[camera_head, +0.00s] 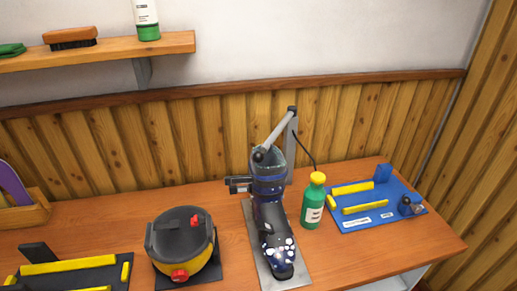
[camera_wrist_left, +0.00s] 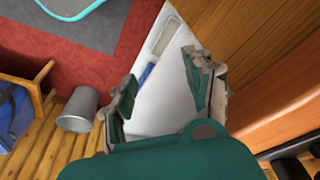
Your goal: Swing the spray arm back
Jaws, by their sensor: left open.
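The spray arm (camera_head: 276,133) is a grey bar that slopes from the top of an upright post (camera_head: 291,150) down to a dark nozzle end (camera_head: 258,155) over the boot's open top. A thin dark hose hangs from the post's top toward the green bottle with a yellow cap (camera_head: 313,205). The dark ski boot (camera_head: 270,215) stands upright on a grey plate (camera_head: 298,265), its toe toward the front edge. My left gripper (camera_wrist_left: 160,68) is open and empty in the left wrist view, away from the bench objects. My right gripper is not in view.
A round black and yellow pot (camera_head: 181,245) stands left of the boot. A blue board with yellow bars (camera_head: 380,212) lies right of the bottle, and a dark board (camera_head: 85,275) lies front left. A waste bin (camera_wrist_left: 77,110) shows in the left wrist view.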

